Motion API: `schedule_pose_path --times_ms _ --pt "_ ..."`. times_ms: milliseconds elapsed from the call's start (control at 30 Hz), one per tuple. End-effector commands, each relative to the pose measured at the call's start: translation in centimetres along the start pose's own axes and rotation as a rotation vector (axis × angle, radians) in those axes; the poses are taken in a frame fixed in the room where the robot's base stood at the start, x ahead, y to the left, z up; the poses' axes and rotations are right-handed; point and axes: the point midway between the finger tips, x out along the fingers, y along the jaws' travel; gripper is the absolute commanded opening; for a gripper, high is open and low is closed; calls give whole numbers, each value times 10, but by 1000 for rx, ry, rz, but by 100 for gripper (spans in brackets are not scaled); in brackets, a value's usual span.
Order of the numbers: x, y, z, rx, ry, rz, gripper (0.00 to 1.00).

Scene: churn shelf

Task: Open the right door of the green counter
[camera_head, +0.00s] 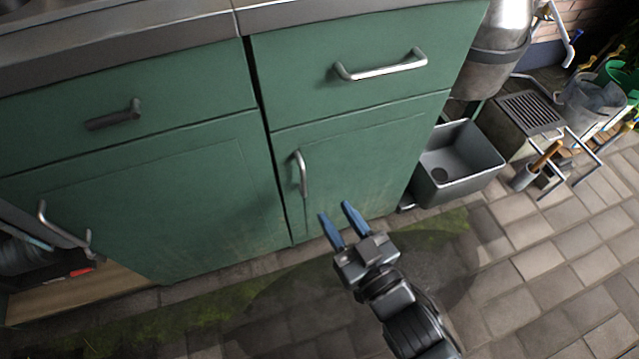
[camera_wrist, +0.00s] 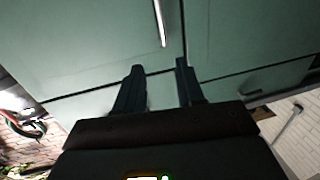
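The green counter (camera_head: 340,105) stands in front of me. Its right door (camera_head: 365,165) lies below a drawer and looks shut, flush with the front. A vertical metal bar handle (camera_head: 300,173) is near the door's left edge. My gripper (camera_head: 335,212) is open and empty, low and to the right of this handle in the head view, with its two blue fingers apart. In the wrist view a bar handle (camera_wrist: 160,22) shows beyond the fingertips, roughly in line with the gap between the fingers, and nothing touches it.
The upper right drawer has a horizontal handle (camera_head: 380,66). The left door (camera_head: 190,205) has a handle (camera_head: 62,226) beside a dark opening with a wooden floor (camera_head: 80,293). A grey bin (camera_head: 460,165) stands right of the counter.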

Motion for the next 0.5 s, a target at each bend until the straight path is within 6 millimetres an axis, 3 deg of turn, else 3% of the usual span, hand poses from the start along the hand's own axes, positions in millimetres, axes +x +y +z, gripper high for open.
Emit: schedule_pose_path --times_ms 33,100,333,500 --pt "12 -6 13 2 8 -12 38" --pt "22 -11 17 4 14 -23 38" --pt "42 -15 18 6 19 -31 38" --pt "67 -16 17 6 21 -31 38"
